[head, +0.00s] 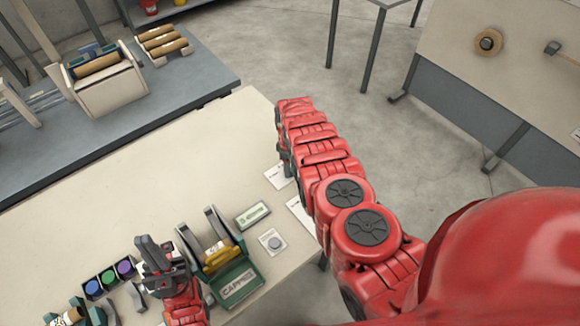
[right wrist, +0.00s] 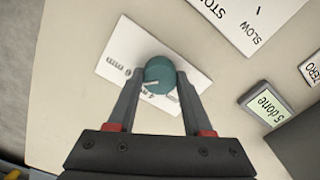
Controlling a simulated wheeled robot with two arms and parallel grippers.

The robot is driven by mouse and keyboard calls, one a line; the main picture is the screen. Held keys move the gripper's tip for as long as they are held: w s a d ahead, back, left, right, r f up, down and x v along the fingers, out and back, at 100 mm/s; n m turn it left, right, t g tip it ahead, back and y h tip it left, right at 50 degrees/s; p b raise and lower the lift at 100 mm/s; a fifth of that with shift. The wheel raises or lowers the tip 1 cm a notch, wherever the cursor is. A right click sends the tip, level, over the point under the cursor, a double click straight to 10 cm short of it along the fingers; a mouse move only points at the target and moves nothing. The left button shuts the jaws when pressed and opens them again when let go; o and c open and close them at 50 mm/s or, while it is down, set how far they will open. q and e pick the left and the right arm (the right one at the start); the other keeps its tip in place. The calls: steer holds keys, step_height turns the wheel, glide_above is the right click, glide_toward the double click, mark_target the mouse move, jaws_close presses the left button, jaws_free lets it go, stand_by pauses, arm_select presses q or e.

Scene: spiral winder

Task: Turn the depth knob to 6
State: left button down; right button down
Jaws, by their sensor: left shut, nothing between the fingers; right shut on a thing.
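The teal depth knob (right wrist: 160,74) sits on a white dial card (right wrist: 112,66) in the right wrist view. My right gripper (right wrist: 158,88) is shut on it, one finger on each side. A white pointer line shows on the knob, but the small dial marks are too blurred to read its setting. My left gripper (head: 152,250) is shut and empty over the near left part of the table, beside a green-based holder (head: 238,286).
A small display (head: 253,215) reads something like "5 done", and also shows in the right wrist view (right wrist: 265,106). A grey button (head: 275,242) is near it. A "STOP / SLOW" card (right wrist: 240,18) lies near the dial. Coloured spools (head: 108,277) stand at left; the table's far part is clear.

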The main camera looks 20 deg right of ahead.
steer(key=shift+m+b, duration=0.35)
steer(key=shift+m, duration=1.15)
steer(key=shift+c, duration=1.5)
jaws_free()
